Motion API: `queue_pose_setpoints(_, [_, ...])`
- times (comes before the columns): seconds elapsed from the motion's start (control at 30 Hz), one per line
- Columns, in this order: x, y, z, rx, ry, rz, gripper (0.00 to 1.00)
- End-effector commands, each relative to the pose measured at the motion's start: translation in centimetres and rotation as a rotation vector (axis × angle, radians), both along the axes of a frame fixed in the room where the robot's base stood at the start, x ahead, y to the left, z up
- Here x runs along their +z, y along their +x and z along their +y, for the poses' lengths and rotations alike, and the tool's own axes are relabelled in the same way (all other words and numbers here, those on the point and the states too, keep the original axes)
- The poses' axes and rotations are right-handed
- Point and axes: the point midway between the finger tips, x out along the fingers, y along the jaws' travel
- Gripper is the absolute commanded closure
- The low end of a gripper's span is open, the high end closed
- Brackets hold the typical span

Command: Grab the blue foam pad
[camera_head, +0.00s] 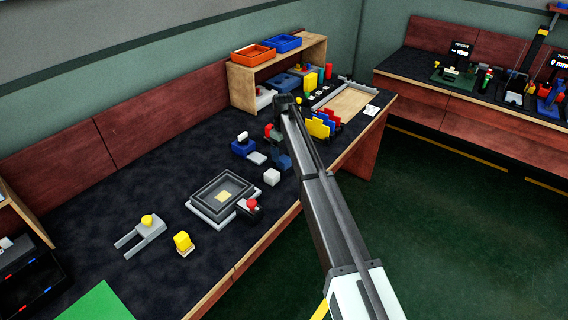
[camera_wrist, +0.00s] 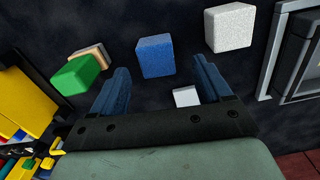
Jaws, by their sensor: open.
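The blue foam pad (camera_wrist: 155,56) is a speckled blue block on the dark bench top. In the wrist view it lies ahead of my gripper (camera_wrist: 161,68), between the lines of its two blue fingers, with dark gaps at both sides. The fingers are apart and hold nothing. In the head view the blue block that looks like the pad (camera_head: 284,163) is partly behind my arm. My gripper (camera_head: 278,138) is small and dark there, partly hidden under the arm, so its height above the pad is hard to tell.
A white speckled block (camera_wrist: 230,28) lies right of the pad; a green block (camera_wrist: 76,75) and tan piece (camera_wrist: 92,54) lie left. A small white block (camera_wrist: 187,97) is near the right finger.

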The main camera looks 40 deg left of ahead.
Motion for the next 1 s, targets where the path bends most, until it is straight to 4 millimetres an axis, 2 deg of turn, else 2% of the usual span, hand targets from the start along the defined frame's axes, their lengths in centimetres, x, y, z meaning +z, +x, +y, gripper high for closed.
queue_pose_setpoints(0.37, [-4.4, 0.4, -0.1, 0.000, -0.001, 0.001, 0.22])
queue_pose_setpoints(0.67, [-4.8, 0.4, -0.1, 0.000, 0.000, 0.000, 0.23])
queue_pose_setpoints(1.0, [-4.8, 0.4, -0.1, 0.000, 0.000, 0.000, 0.56])
